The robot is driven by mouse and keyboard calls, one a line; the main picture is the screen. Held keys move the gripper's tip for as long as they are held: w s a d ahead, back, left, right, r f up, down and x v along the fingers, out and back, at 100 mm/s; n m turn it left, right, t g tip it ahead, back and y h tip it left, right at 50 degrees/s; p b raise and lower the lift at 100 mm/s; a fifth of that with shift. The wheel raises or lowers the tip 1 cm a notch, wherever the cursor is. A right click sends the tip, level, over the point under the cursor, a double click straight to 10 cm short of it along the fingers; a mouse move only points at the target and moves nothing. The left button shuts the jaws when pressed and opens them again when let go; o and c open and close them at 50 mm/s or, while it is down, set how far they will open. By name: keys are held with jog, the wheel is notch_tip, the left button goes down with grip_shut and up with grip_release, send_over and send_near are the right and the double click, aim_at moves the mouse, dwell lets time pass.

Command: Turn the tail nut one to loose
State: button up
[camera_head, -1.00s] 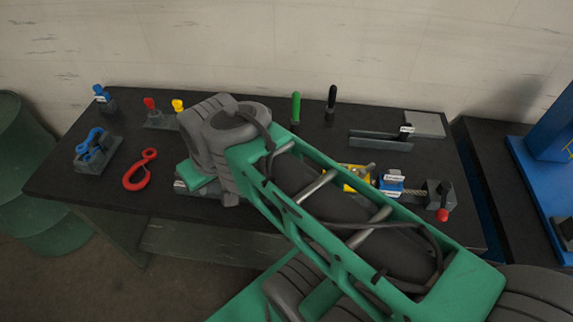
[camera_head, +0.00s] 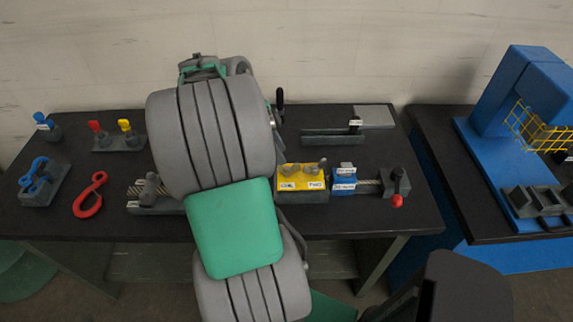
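A dark fixture with a threaded rod stands along the front of the table. At its right end is a dark block (camera_head: 401,181) with a red knob (camera_head: 397,201). Left of it is a blue block (camera_head: 344,180) with a white label on the rod. A yellow block (camera_head: 301,177) with white labels and grey levers on top is beside it. At the left, a grey piece (camera_head: 151,188) sits on the rod. I cannot tell which part is tail nut one. My arm covers the fixture's middle. My gripper is hidden behind my arm.
A red hook (camera_head: 89,195), a blue clamp-like tool (camera_head: 38,181) and red and yellow knobs (camera_head: 110,130) are on the left. A black handle (camera_head: 280,98) stands at the back. A flat bar (camera_head: 333,136) lies at the back right. A blue machine (camera_head: 520,85) stands farther right.

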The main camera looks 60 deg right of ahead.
aim_at(287, 165)
jog(key=x, duration=0.6)
jog(key=shift+f+p, duration=0.2)
jog(key=shift+p, duration=0.2)
jog(key=shift+c, duration=0.3)
grip_shut()
